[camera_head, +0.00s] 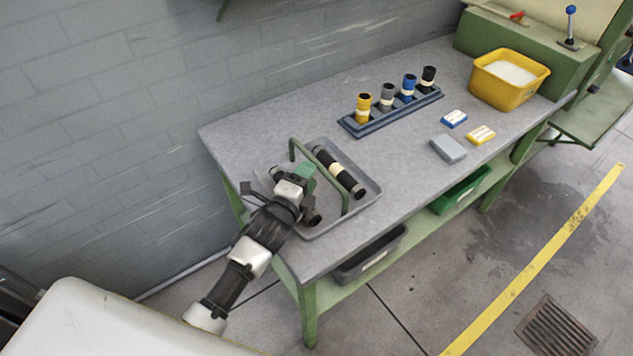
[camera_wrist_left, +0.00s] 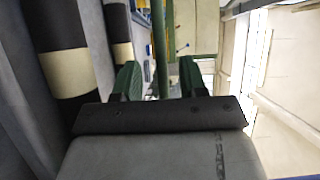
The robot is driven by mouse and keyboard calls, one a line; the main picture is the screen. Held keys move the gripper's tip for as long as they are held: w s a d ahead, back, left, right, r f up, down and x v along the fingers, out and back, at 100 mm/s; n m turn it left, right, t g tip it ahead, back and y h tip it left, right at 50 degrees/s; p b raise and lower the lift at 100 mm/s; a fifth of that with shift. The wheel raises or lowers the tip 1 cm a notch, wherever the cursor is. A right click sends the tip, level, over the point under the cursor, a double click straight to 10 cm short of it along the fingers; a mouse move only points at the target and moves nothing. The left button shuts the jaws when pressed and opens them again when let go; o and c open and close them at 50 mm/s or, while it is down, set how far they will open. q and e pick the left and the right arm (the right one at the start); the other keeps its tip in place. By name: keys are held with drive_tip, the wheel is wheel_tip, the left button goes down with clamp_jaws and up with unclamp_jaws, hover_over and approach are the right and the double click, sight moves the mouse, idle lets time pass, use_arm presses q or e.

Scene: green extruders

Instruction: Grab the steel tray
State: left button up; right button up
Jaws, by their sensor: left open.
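The steel tray (camera_head: 373,190) sits on the near left end of the grey workbench. A green handle (camera_head: 346,203) arches over it, and a black cylinder with a cream band (camera_head: 339,173) lies inside. A second dark cylinder is partly hidden under my left arm. My left gripper (camera_head: 305,172) is open at the tray's handle. In the left wrist view its green fingers (camera_wrist_left: 158,80) stand apart, with the green handle bar (camera_wrist_left: 159,40) showing between them. Contact cannot be told. Banded cylinders (camera_wrist_left: 65,75) show at the left there. My right gripper is not in view.
A blue rack (camera_head: 390,113) with several coloured cylinders stands behind the tray. A yellow bin (camera_head: 509,80) stands at the far right. A grey box (camera_head: 448,148) and small blue and yellow packs lie between. A grey wall (camera_head: 130,120) is behind the bench.

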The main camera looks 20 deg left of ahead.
sight(316, 162)
use_arm(q)
drive_tip(key=w, duration=0.2)
drive_tip(key=w+d, duration=0.1)
drive_tip(key=w, duration=0.1)
drive_tip(key=shift+w, duration=0.35)
drive_tip(key=shift+a, duration=0.1)
clamp_jaws()
idle(0.9)
drive_tip(key=shift+r, duration=0.1)
